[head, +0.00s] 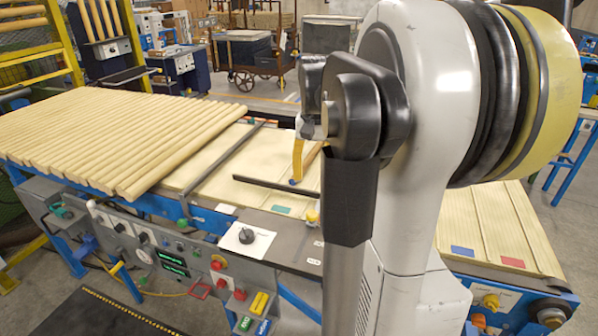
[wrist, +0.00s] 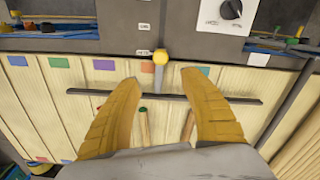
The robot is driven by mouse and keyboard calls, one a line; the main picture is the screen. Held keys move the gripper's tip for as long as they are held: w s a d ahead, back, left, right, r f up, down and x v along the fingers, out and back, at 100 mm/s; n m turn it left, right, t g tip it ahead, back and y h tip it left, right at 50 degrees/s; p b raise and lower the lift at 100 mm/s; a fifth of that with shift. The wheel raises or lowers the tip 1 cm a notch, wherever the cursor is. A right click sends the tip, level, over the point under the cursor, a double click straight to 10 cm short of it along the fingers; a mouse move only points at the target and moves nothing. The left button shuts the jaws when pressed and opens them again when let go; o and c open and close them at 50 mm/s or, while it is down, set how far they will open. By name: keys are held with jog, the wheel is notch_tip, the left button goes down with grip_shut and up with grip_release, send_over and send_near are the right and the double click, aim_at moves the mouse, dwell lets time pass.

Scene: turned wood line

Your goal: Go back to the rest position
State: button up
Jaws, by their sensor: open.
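My gripper (wrist: 160,78) is open in the wrist view, with its two yellow ridged fingers spread apart. Nothing is held between them. The fingers hang over the slatted pale wood bed, and a dark bar (wrist: 235,98) crosses the view below them. A yellow-topped knob (wrist: 160,58) shows in the gap between the fingertips. In the head view, one yellow finger of my gripper (head: 297,160) shows left of my arm; the rest is hidden behind the arm.
Two thin wooden sticks, one green-ended (wrist: 143,125), lie partly hidden below the fingers. Several long wooden rods (head: 120,140) cover the bed's left. A control panel with a dark dial (head: 247,237) lines the front. Coloured patches, one blue (head: 462,251), mark the slats. Space above the bed's left is clear.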

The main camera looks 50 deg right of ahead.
jog(key=w+a+f+n+t+h+b, duration=0.1)
jog(key=a+n+t, duration=0.1)
jog(key=a, duration=0.7)
jog(key=a+f+n+t+b, duration=0.1)
jog(key=a+n, duration=0.2)
jog(key=a, duration=0.6)
jog(key=s+a+f+n+t+b, duration=0.1)
jog(key=s+a+f+n+t, duration=0.1)
jog(key=a, duration=0.5)
jog(key=s+a+f+n+t+y+b, duration=0.1)
jog(key=s+a+f+n+t, duration=0.1)
jog(key=a, duration=0.6)
jog(key=shift+s+a+f+n, duration=0.25)
jog(key=shift+s+f+n, duration=0.35)
jog(key=shift+f+n, duration=0.25)
